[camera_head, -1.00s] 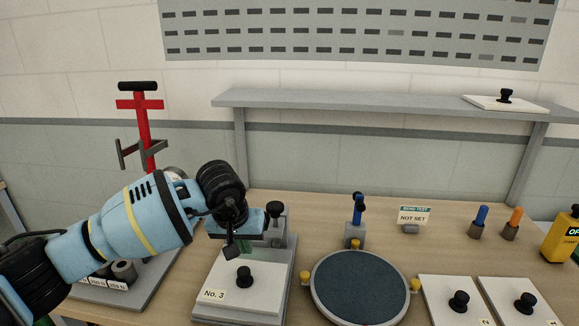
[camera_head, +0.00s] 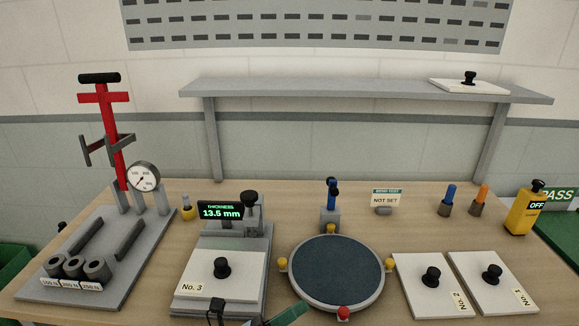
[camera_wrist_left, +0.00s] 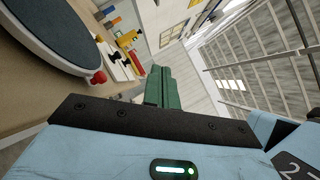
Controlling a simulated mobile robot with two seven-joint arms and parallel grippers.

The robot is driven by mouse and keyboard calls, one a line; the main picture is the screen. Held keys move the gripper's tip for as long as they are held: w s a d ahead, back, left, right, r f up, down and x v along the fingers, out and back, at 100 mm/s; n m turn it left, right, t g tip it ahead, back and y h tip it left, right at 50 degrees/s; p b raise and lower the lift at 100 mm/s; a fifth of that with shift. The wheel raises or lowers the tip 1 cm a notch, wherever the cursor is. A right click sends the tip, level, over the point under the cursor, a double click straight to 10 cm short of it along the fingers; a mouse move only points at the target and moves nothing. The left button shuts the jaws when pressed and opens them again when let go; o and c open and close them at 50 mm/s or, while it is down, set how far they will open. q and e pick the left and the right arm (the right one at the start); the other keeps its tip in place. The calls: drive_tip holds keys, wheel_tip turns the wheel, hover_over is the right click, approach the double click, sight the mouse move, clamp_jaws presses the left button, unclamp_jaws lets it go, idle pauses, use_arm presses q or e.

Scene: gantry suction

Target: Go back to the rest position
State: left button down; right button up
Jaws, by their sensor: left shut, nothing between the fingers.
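My right gripper is not in view.
Two white plates (camera_head: 430,290) lie right. A red press (camera_head: 117,140) stands left. A shelf (camera_head: 360,91) runs behind.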

use_arm(q)
drive_tip(key=s+a+f+n+t+y, duration=0.3)
drive_tip(key=a+f+n+y, duration=0.45)
drive_tip(key=n, duration=0.45)
drive_tip(key=s+a+f+n+t+y, duration=0.2)
drive_tip(key=a+f+n+y, duration=0.5)
drive_tip(key=n, duration=0.6)
drive_tip(key=s+a+f+n+g+y, duration=0.1)
drive_tip(key=s+a+f+n+g, duration=0.2)
drive_tip(key=s+f+n, duration=0.2)
drive_tip(key=s+a+f+n+g+y, duration=0.1)
drive_tip(key=s+a+f+n+g, duration=0.1)
drive_tip(key=s+f+n, duration=0.4)
drive_tip(key=s+a+f, duration=0.1)
drive_tip(key=s+f, duration=0.1)
drive_tip(key=s, duration=0.2)
drive_tip(key=shift+s+a+g, duration=0.25)
drive_tip(key=shift+a+g, duration=0.1)
drive_tip(key=shift+g, duration=0.05)
